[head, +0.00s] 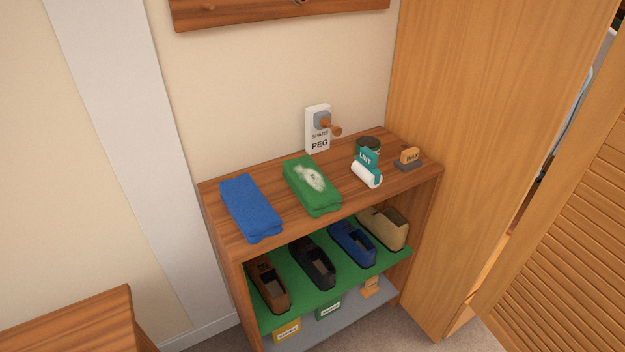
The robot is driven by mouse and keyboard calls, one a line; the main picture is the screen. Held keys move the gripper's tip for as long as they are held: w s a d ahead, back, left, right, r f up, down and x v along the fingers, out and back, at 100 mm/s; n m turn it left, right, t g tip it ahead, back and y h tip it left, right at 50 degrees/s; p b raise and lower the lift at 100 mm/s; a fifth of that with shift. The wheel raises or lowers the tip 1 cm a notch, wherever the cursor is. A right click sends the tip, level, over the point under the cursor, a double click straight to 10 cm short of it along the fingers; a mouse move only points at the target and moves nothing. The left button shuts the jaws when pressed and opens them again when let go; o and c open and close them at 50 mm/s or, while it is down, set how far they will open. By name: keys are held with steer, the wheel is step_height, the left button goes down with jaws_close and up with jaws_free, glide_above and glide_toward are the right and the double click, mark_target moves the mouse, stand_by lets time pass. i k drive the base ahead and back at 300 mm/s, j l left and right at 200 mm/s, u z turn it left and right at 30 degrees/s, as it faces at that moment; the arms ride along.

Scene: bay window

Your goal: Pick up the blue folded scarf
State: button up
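The blue folded scarf (251,208) lies flat on the left part of the wooden shelf unit's top (275,226). Its near end comes close to the front edge. A green folded cloth (318,196) with a pale patch on it lies to its right, with a gap of bare wood between them. My gripper is not in view.
A spare-peg box (318,130), a dark tin (367,146), a lint roller (366,174) and a wax block (409,156) stand farther right. Several shoes (315,264) sit on the green shelf below. A wooden panel (470,120) bounds the right; a wooden surface (75,325) is at lower left.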

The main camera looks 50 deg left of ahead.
mark_target(256, 217)
steer(key=u, duration=2.4)
steer(key=i+l+u, duration=0.2)
steer(key=l, duration=0.2)
steer(key=i+l+u, duration=0.15)
steer(key=l, duration=0.3)
steer(key=i+l+u, duration=0.2)
steer(key=l, duration=0.25)
steer(key=i+l+u, duration=0.15)
steer(key=l, duration=0.35)
steer(key=l+u, duration=0.2)
steer(key=l, duration=0.3)
steer(key=i, duration=0.05)
